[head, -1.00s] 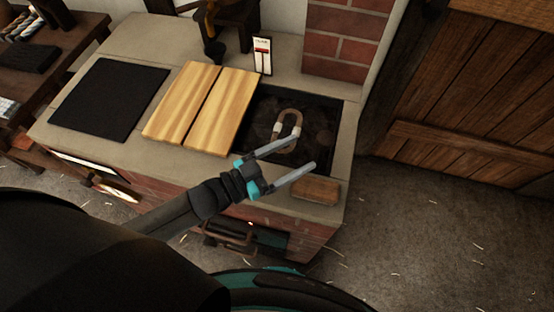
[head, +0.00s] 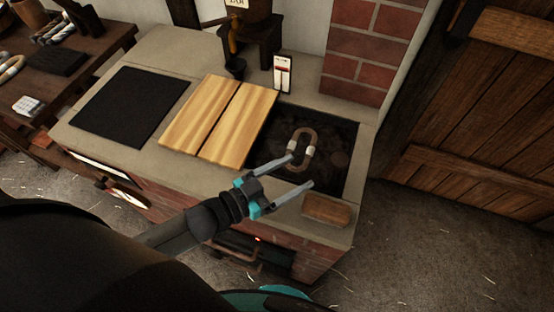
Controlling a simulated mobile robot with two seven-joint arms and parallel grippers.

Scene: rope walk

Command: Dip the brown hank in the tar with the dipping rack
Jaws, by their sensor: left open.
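The brown hank (head: 308,137), a U-shaped loop with pale bindings, is over the dark tar opening (head: 335,178) at the right of the brick-sided counter. I cannot tell whether it touches the tar or hangs above it. My left gripper (head: 301,171) is open, its two fingers pointing right toward the lower end of the hank. The near end of the hank looks close to the upper fingertip; I cannot tell whether they touch. I cannot make out a dipping rack. My right gripper does not show.
Two wooden boards (head: 220,120) lie left of the opening, beside a black plate (head: 130,110). A wooden block (head: 327,210) sits on the near right rim. A small gauge card (head: 283,75) stands behind. A side table (head: 95,45) holds other hanks. A wooden door (head: 480,150) is at right.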

